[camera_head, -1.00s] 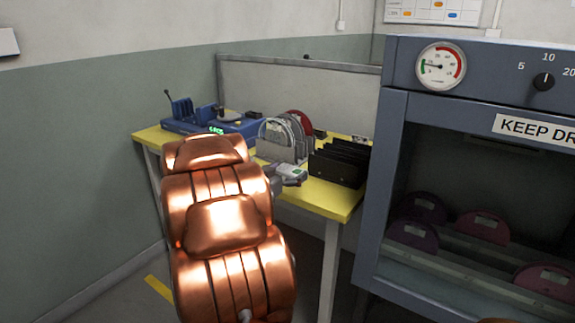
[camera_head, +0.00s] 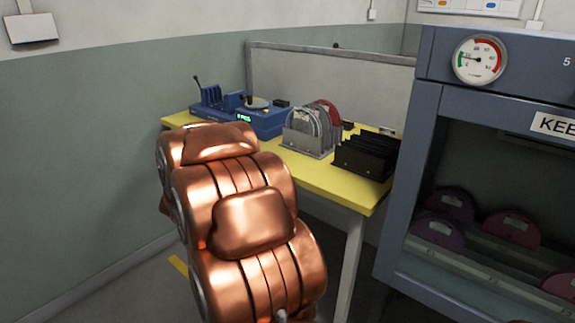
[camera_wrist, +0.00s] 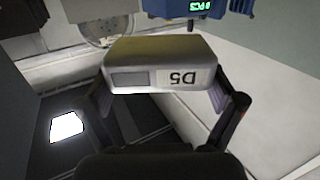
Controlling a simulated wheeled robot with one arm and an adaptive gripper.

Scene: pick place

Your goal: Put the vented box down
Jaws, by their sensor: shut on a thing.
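The vented box (camera_wrist: 158,68) is a grey box with rounded edges. In the wrist view it has a dark grille-like patch on its near face and a white label reading D5 upside down. My gripper (camera_wrist: 165,92) is shut on it, with one finger at each side. The box is held in front of the blue counting device (camera_wrist: 205,6), which shows a green display. In the head view my copper-coloured arm hides both gripper and box. The yellow table (camera_head: 325,178) stands beyond my arm.
The table carries the blue device (camera_head: 262,122), a grey rack of discs (camera_head: 308,138) and a black slotted rack (camera_head: 366,154). A blue-grey cabinet (camera_head: 408,190) with a gauge stands at the right. Some yellow tabletop is bare near the front edge.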

